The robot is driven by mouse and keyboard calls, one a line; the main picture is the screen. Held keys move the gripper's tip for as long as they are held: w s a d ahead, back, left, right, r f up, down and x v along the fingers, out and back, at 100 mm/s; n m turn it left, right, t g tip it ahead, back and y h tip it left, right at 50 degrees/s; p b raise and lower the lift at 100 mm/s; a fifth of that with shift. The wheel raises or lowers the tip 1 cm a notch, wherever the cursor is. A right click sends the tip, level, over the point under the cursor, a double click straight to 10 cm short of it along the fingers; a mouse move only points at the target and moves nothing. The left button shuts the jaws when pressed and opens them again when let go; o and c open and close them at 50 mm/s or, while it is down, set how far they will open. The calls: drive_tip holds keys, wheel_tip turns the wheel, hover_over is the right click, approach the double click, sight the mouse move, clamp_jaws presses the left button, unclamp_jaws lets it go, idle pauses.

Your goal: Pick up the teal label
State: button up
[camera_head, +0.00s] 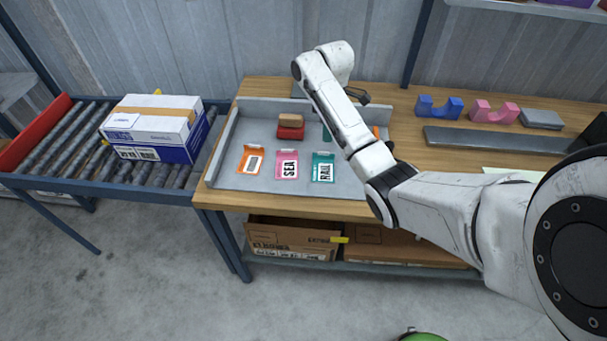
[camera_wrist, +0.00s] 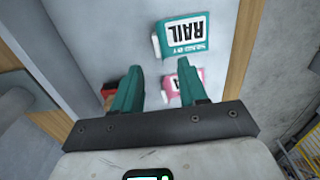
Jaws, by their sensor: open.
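The teal label (camera_head: 323,168) lies in the grey tray (camera_head: 222,176) on the wooden bench, at the right end of a row of three labels. It reads "RAIL". In the wrist view the teal label (camera_wrist: 183,40) appears at the top, upside down, beyond my fingertips and not between them. My gripper (camera_wrist: 158,68) is open with two teal fingers, empty and apart from the label. In the head view my arm mostly hides the gripper; a small teal piece shows behind the forearm, above the label.
A pink "SEA" label (camera_head: 287,165) and an orange label (camera_head: 251,160) lie left of the teal one. Red and brown blocks (camera_head: 290,127) sit behind them. A boxed parcel (camera_head: 155,127) rests on the roller conveyor (camera_head: 62,135). Blue and pink cradles (camera_head: 438,107) stand at the back right.

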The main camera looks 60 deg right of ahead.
hover_over(323, 159)
drive_tip(key=f, duration=0.5)
drive_tip(key=shift+s+a, duration=0.1)
drive_tip(key=shift+s, duration=0.3)
drive_tip(key=shift+w+f+p, duration=0.2)
drive_tip(key=shift+f+p, duration=0.05)
drive_tip(key=shift+f, duration=1.15)
drive_tip(key=shift+w+f+p, duration=0.15)
drive_tip(key=shift+f+p, duration=0.1)
drive_tip(key=shift+f, duration=1.15)
clamp_jaws()
